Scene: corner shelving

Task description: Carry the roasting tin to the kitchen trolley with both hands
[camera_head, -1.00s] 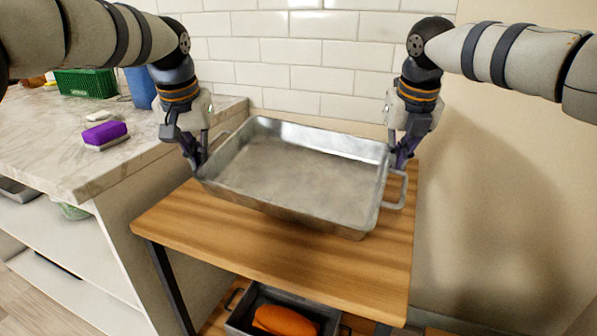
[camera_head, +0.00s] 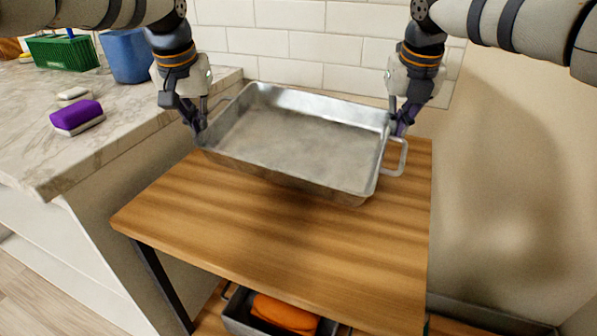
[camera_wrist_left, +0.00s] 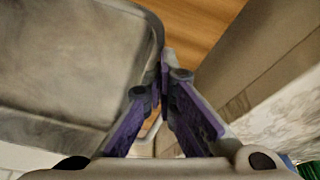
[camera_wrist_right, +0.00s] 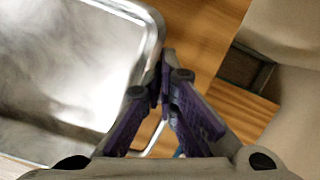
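The roasting tin (camera_head: 290,140) is a wide, shallow grey metal pan with a loop handle at each end. It is over the wooden top of the kitchen trolley (camera_head: 200,220), towards the back. A shadow lies under its front edge; I cannot tell whether it touches the wood. My left gripper (camera_head: 198,135) is shut on the tin's left end. My right gripper (camera_head: 398,130) is shut on its right end. In the left wrist view the fingers (camera_wrist_left: 165,75) meet at the tin's rim. In the right wrist view the fingers (camera_wrist_right: 164,80) do the same.
A marble counter (camera_head: 130,125) stands close on the left, with a purple sponge (camera_head: 77,115), a blue container (camera_head: 127,55) and a green crate (camera_head: 62,52). A tiled wall (camera_head: 300,45) is behind. A dark pan (camera_head: 240,318) with an orange item (camera_head: 285,313) is below. The trolley's front top is bare.

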